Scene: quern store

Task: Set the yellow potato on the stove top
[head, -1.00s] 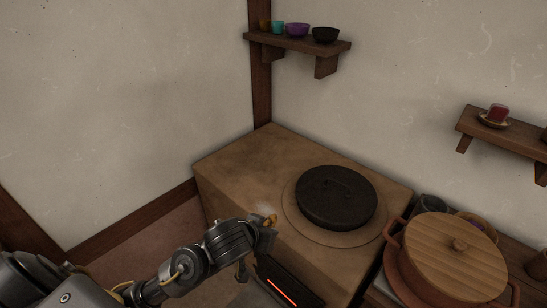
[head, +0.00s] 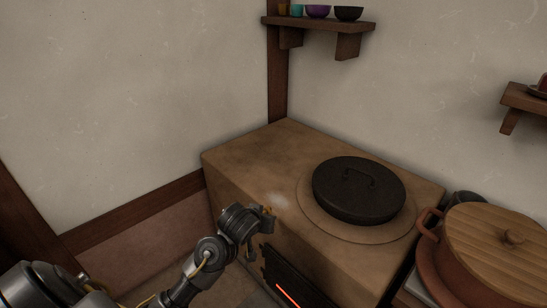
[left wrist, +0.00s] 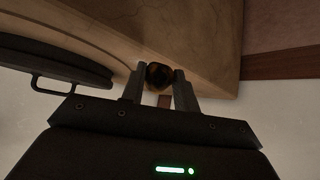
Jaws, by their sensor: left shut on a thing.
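The stove (head: 250,160) is a tan block in the corner, with a round black lidded plate (head: 358,190) on its top. My left gripper (head: 267,212) is at the stove's front edge, left of the black lid. In the left wrist view, the left gripper (left wrist: 159,88) is shut on a small dark yellow-brown potato (left wrist: 159,74) between its fingertips. The stove top (left wrist: 195,35) shows behind it; I cannot tell whether the potato touches it. In the head view the potato is mostly hidden by the gripper. My right gripper is out of view.
A brown pot with a wooden lid (head: 500,240) stands right of the stove. A glowing fire opening (head: 288,295) is in the stove's front. A wall shelf (head: 325,24) holds several cups and bowls. The stove top's left and back parts are clear.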

